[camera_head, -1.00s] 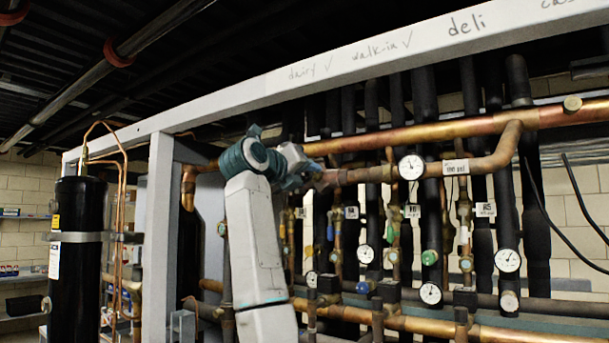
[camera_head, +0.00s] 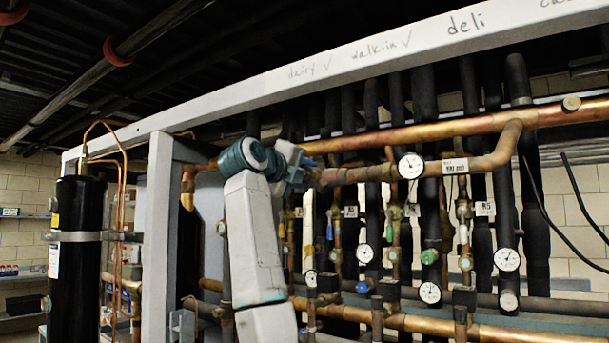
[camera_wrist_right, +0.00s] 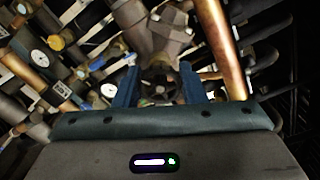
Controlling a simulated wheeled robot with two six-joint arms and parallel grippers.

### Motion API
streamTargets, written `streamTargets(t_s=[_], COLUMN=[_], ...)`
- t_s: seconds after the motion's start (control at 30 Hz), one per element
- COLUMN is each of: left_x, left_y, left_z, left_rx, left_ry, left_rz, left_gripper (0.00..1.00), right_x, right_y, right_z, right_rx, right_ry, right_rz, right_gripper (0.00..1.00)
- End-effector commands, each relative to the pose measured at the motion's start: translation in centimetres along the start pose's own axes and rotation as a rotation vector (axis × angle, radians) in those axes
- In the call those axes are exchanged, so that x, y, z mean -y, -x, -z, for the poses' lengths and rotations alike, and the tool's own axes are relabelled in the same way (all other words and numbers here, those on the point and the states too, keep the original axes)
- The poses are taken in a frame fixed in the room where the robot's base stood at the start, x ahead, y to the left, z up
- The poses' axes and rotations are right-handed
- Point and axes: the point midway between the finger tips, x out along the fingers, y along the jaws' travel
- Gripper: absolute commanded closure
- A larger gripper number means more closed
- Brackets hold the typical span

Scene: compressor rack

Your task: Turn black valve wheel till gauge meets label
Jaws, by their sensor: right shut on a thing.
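My right gripper (camera_head: 308,168) is at the left end of the upper horizontal copper pipe, and the valve wheel is hidden behind it in the head view. In the right wrist view the two blue fingers of the gripper (camera_wrist_right: 160,72) stand on either side of the dark valve wheel (camera_wrist_right: 159,87), in front of a grey valve body (camera_wrist_right: 158,35). They are shut on the wheel. A round white gauge (camera_head: 411,166) sits on the same pipe, with a white printed label (camera_head: 455,166) to its right. The gauge's needle is too small to read surely. My left gripper is not in view.
Several other gauges (camera_head: 508,259) and small valves crowd the vertical pipes below. A grey frame post (camera_head: 158,230) stands left of my right arm, and a black cylinder (camera_head: 78,255) farther left. A thick copper pipe (camera_wrist_right: 227,45) runs close beside the gripper.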

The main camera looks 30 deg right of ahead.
Motion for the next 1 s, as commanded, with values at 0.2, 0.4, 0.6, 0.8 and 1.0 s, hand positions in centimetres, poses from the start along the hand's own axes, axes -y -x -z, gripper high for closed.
streamTargets(t_s=[0.2, 0.4, 0.6, 0.8, 1.0], left_x=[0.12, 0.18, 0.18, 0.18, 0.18], left_y=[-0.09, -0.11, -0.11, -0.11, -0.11], left_z=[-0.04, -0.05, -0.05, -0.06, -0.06], left_rx=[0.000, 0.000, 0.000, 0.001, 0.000], left_ry=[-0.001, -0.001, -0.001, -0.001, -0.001], left_rz=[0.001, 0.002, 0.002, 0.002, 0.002], left_gripper=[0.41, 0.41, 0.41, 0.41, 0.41], right_x=[-0.14, -0.15, -0.17, -0.18, -0.12], right_y=[0.04, 0.04, 0.04, 0.04, 0.03], right_z=[-0.03, -0.04, -0.04, -0.04, -0.03], right_rx=[0.001, 0.001, 0.001, 0.001, 0.001], right_ry=[0.089, 0.123, 0.128, 0.127, 0.126], right_rz=[-0.002, -0.002, -0.002, -0.002, -0.001], right_gripper=[0.85, 0.85, 0.85, 0.61, 0.41])
